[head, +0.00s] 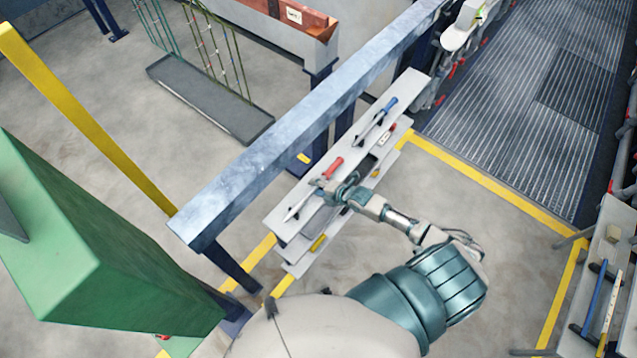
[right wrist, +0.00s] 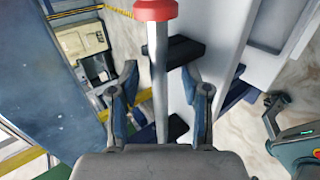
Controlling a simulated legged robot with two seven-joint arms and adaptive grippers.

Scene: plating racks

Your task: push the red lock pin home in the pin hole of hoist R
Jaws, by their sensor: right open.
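My right gripper (head: 334,190) is over the upper grey shelf, close to a red-ended metal rod (head: 333,168). In the right wrist view the right gripper (right wrist: 163,88) is open, one blue-grey finger on each side. The rod's red head (right wrist: 155,9) is at the top edge, and its bare metal shaft (right wrist: 158,60) runs down between the fingers with gaps on both sides. I cannot tell whether this rod is the red lock pin. I cannot make out hoist R or its pin hole. My left gripper is not in view.
A long blue-grey beam (head: 300,125) runs beside the shelves. A blue-handled tool (head: 389,106) lies farther along the upper shelf. A large green block (head: 100,250) and a yellow bar (head: 90,120) stand at the left. Open floor (head: 470,215) lies right of the shelves.

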